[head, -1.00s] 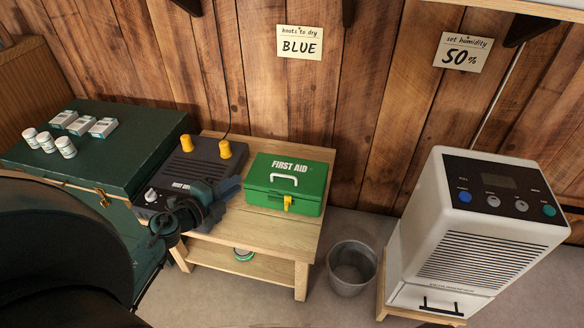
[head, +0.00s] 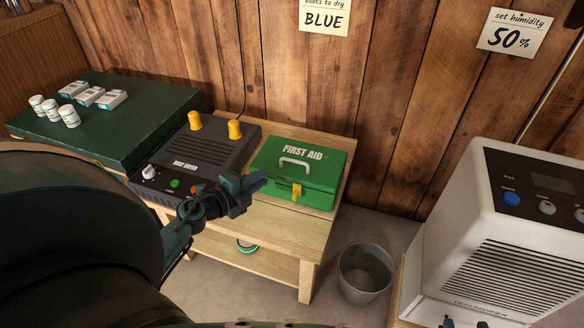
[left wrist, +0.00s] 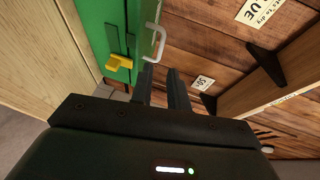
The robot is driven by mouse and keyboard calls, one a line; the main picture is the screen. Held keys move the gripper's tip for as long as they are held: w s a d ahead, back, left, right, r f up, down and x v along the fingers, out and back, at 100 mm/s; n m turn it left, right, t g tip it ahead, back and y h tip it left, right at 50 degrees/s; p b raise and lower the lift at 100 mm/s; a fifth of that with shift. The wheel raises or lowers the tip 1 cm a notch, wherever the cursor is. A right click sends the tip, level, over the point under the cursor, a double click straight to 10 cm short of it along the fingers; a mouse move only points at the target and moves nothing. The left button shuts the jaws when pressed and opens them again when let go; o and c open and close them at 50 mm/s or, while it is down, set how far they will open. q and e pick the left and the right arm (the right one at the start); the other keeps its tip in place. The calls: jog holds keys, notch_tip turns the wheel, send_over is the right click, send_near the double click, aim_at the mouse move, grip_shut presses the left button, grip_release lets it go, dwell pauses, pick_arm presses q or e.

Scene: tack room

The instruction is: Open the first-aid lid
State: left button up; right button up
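The green first-aid box (head: 318,192) stands on the right part of the wooden table, its lid (head: 325,160) down. The lid has a white handle on top (head: 295,162) and a yellow latch (head: 297,190) at the front. My left gripper (head: 258,182) is just left of the box, its fingers apart and nothing between them. In the left wrist view, the fingers (left wrist: 160,80) point toward the white handle (left wrist: 155,42), with the yellow latch (left wrist: 118,62) to their left. Contact with the box is not visible. My right gripper is not in view.
The boot dryer (head: 200,157) with yellow posts is behind my left gripper. A green trunk (head: 140,120) with small boxes and bottles is at left. A bin (head: 365,270) and a white dehumidifier (head: 510,250) stand right of the table (head: 290,232).

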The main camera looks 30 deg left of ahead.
aim_at(292, 161)
pick_arm(q)
jog(key=b+x, duration=0.3)
jog(key=x, duration=0.9)
jog(key=shift+w, duration=0.4)
pick_arm(e)
jog(key=shift+w+a+r+n+t+y, duration=0.1)
jog(key=shift+w+a+n+t+y, duration=0.15)
jog(key=shift+t, duration=0.35)
jog(key=shift+w+a+r+n+t+y, duration=0.1)
jog(key=shift+a+n+t+y, duration=0.1)
jog(key=shift+n+t+y, duration=0.3)
pick_arm(q)
grip_shut()
